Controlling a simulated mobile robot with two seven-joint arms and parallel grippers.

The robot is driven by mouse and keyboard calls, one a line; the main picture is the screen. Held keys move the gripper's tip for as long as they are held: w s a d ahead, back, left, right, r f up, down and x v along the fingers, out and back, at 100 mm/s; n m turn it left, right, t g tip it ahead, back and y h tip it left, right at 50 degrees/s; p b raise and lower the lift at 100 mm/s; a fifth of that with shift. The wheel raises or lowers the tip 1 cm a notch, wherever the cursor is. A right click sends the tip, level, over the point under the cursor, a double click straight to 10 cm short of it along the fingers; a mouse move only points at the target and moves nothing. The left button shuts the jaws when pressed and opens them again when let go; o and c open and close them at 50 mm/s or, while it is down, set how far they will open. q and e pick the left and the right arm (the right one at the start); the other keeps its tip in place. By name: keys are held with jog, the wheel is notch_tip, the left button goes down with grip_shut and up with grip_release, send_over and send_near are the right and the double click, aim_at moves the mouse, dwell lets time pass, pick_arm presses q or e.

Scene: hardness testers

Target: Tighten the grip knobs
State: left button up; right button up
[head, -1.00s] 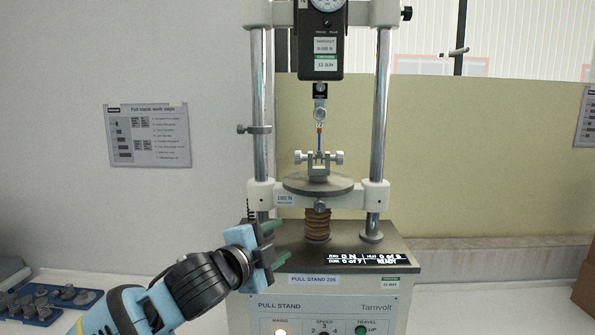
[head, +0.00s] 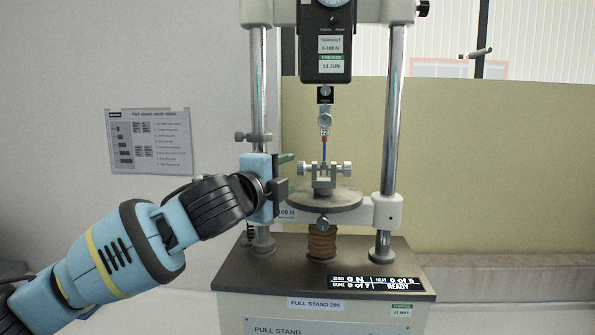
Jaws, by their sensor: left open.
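The grip stands on a round plate (head: 324,200) in the middle of the pull stand. It has a left knob (head: 303,169) and a right knob (head: 347,168), one on each side of its small metal block (head: 323,178). My right gripper is not in view.
The left column (head: 259,90) stands just behind my left gripper, with a clamp (head: 253,137) on it. The right column (head: 392,110) stands on the far side. The force gauge (head: 326,45) hangs above.

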aim_at(298, 167)
pick_arm(q)
jog(key=shift+x, duration=2.7)
jog(key=c, duration=1)
jog(key=shift+r, duration=0.1)
jog(key=shift+r+g, duration=0.1)
jog(key=shift+g, duration=0.3)
jog(key=shift+d+r+n+g+y, duration=0.15)
jog(key=shift+n+g+y, duration=0.3)
jog(key=shift+g, duration=0.65)
jog(key=shift+w+r+n+g+y, duration=0.15)
jog(key=shift+n+g, duration=0.15)
jog(key=shift+g, duration=0.5)
jog(key=shift+s+n+g+y, duration=0.1)
jog(key=shift+n+g, duration=0.15)
jog(key=shift+g, duration=0.55)
jog(key=shift+w, duration=0.1)
